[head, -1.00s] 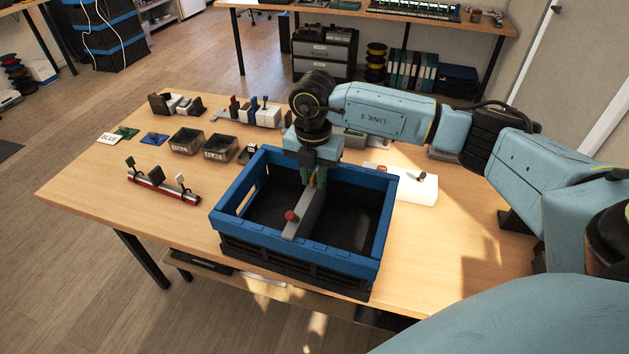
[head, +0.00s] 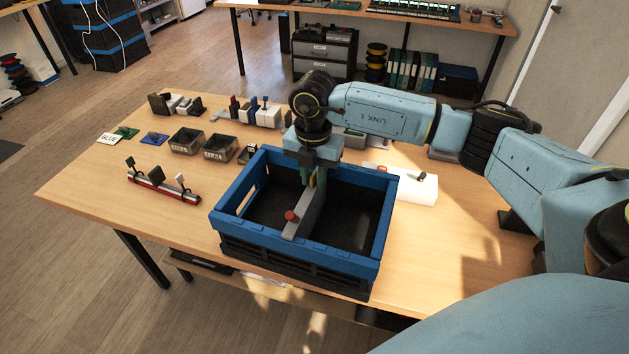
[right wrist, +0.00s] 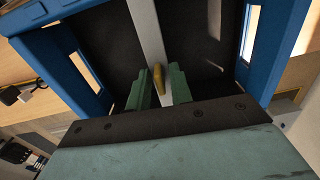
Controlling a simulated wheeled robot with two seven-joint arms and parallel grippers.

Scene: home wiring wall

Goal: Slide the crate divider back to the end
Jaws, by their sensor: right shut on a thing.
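The blue crate (head: 374,215) stands on the wooden table with its dark floor showing. A grey divider (head: 310,207) stands across its inside, roughly in the middle, with empty floor on both sides. A red knob (head: 291,216) sits at the divider's near end. My right gripper (head: 314,182) reaches down into the crate at the divider's far part and is shut on it. In the right wrist view the green fingers (right wrist: 160,85) are on either side of the divider (right wrist: 148,35), by a yellow piece (right wrist: 159,80). My left gripper is not in view.
Two small dark bins (head: 204,146) stand left of the crate. A red and white rail (head: 163,187) with upright parts lies at the left. A white block (head: 415,186) is right of the crate. Several small parts line the table's back.

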